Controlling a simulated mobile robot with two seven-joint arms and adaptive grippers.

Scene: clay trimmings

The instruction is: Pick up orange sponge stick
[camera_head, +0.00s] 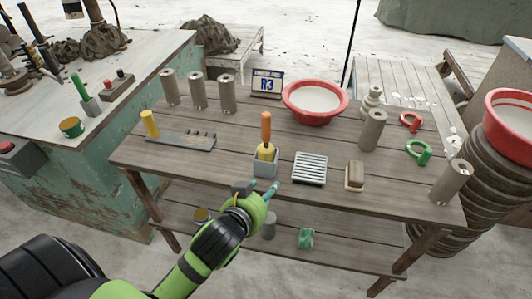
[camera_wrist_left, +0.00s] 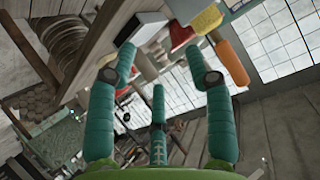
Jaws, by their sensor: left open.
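The orange sponge stick (camera_head: 266,127) stands upright in a small grey holder (camera_head: 265,167) near the front edge of the wooden table, its orange handle up and its yellow sponge part low in the holder. The orange handle (camera_wrist_left: 233,62) and the yellow part (camera_wrist_left: 207,19) also show in the left wrist view, at upper right, beyond the fingers. My left gripper (camera_head: 264,188) is just in front of and below the holder, at the table's front edge. Its teal fingers (camera_wrist_left: 160,60) are spread open with nothing between them. My right gripper is not in view.
A slatted grey tray (camera_head: 309,169) and a brush block (camera_head: 354,176) stand right of the holder. A grey rack (camera_head: 181,141) lies to the left. A red-rimmed bowl (camera_head: 316,102) and several grey cylinders stand behind. The lower shelf (camera_head: 340,246) holds a green item (camera_head: 306,238).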

